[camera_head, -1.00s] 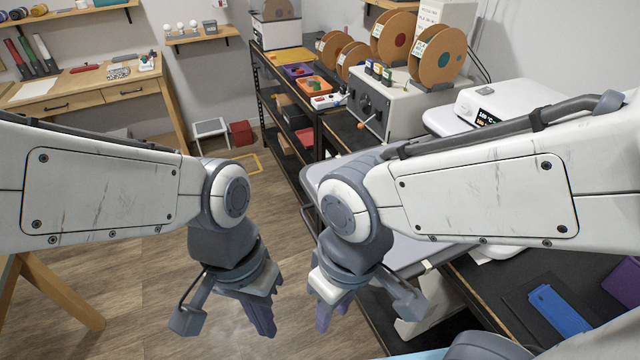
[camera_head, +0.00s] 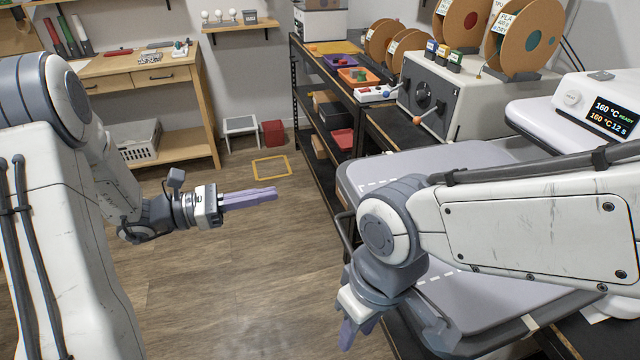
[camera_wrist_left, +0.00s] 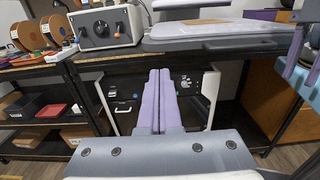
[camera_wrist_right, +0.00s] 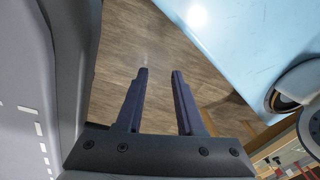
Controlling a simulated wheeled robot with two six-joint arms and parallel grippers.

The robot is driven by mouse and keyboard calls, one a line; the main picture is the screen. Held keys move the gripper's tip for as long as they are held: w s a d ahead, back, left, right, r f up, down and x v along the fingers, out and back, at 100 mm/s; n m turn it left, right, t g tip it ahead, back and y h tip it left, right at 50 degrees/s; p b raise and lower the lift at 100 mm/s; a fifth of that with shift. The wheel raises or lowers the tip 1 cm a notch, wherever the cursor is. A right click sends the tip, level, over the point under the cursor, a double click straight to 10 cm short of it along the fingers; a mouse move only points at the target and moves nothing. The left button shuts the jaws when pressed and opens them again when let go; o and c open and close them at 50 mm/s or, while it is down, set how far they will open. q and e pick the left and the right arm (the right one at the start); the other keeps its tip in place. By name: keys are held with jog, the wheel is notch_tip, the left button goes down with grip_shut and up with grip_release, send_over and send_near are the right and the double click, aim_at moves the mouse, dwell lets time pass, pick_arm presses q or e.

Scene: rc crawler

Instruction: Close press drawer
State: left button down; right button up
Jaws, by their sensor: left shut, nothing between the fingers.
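The heat press (camera_head: 590,105) stands at the right with a lit display. Its grey drawer (camera_head: 470,285), a flat platen with white dashed marks, is pulled out toward the aisle, partly hidden by my right arm. The drawer's edge also crosses the top of the left wrist view (camera_wrist_left: 215,44). My left gripper (camera_head: 272,193) is shut and empty, level over the floor left of the drawer and apart from it. My right gripper (camera_head: 355,335) points down beside the drawer's near left side; its fingers are apart and empty in the right wrist view (camera_wrist_right: 160,73). Contact with the drawer cannot be told.
A grey control box (camera_head: 450,95) with an orange-knobbed lever and filament spools (camera_head: 525,40) stand behind the drawer. A black shelf rack (camera_head: 320,115) lines the aisle. A light blue surface (camera_wrist_right: 240,50) lies near my right gripper. The wooden floor at left is open.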

aim_at(337, 182)
pick_arm(q)
jog(key=p+x, duration=0.1)
jog(key=x, duration=1)
jog(key=shift+s, duration=0.1)
jog(key=shift+d+f, duration=0.1)
jog(key=shift+d, duration=0.3)
